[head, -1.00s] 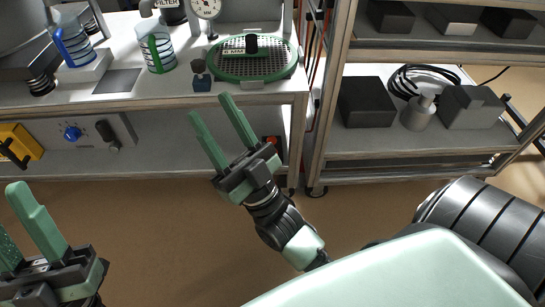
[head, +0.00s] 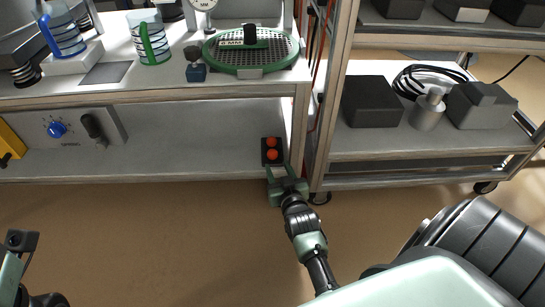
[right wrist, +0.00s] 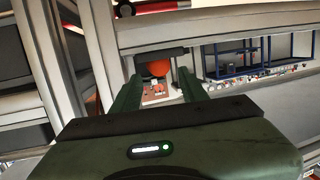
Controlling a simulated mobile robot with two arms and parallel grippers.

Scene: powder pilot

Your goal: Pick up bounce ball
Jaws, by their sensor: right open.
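Two small orange-red round things, which look like balls, sit in or on a black holder (head: 271,152) at the right end of the lower shelf. In the right wrist view an orange ball (right wrist: 159,68) shows between the finger ends, beyond them. My right gripper (head: 280,170) is open and empty at the shelf's front edge, just in front of the holder. Its fingers point toward the holder; I cannot tell whether they touch it. My left gripper (head: 20,246) is only partly in view at the lower left corner, and its fingers are unclear.
The upper bench (head: 120,95) overhangs the lower shelf (head: 200,145). It carries mugs, a green round sieve (head: 250,68) and a scale. Rack posts (head: 325,130) stand close right of my right gripper. The lower shelf's middle is clear.

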